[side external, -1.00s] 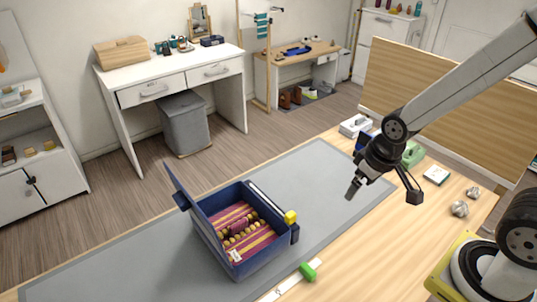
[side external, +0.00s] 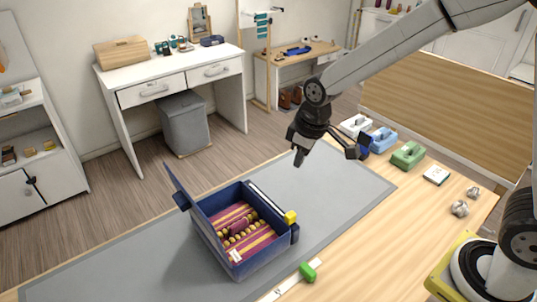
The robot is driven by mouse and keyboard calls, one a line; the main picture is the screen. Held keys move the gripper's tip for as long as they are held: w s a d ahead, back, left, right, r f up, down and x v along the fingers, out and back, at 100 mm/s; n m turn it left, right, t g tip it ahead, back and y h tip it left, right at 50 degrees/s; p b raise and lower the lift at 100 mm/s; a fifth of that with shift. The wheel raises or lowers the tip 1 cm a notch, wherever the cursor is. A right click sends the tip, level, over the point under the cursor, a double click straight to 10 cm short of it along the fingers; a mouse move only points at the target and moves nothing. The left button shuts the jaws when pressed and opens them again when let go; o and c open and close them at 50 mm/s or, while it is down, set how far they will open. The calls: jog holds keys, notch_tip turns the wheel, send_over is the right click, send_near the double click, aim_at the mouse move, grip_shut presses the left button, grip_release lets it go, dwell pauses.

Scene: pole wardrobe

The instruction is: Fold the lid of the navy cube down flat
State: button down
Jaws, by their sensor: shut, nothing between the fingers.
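The navy cube (side external: 268,262) is an open box on the grey mat. Its lid (side external: 186,205) stands raised on the left side, tilted a little outward. Inside, a pink and yellow striped lining (side external: 236,215) holds several round golden pieces. A yellow block (side external: 290,217) sits at the box's right rim. My gripper (side external: 299,158) is shut and empty, pointing down above the mat, beyond the box and to its upper right, apart from it.
A green block (side external: 307,272) on a white strip lies at the front mat edge. White, blue and green (side external: 408,155) items and metal knobs (side external: 460,208) stand along the right of the table. The mat (side external: 335,185) right of the box is clear.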

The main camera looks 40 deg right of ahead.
jog(key=w+a+r+n+y, duration=0.1)
jog(key=w+a+n, duration=0.2)
jog(key=w+a, duration=0.3)
jog(key=w+a+r+n, duration=0.1)
jog(key=w+a+n, duration=0.2)
jog(key=a, duration=0.5)
jog(key=w+a+r+n+g, duration=0.1)
jog(key=a+n, duration=0.6)
jog(key=a, duration=0.7)
jog(key=shift+w+a+r+g+y, duration=0.2)
jog(key=shift+w+a+g+y, duration=0.1)
jog(key=shift+w+a+g, duration=0.15)
jog(key=shift+f, duration=0.1)
notch_tip(320, 180, down, 9)
jog(key=d, duration=0.2)
jog(key=shift+d, duration=0.1)
jog(key=shift+d, duration=0.1)
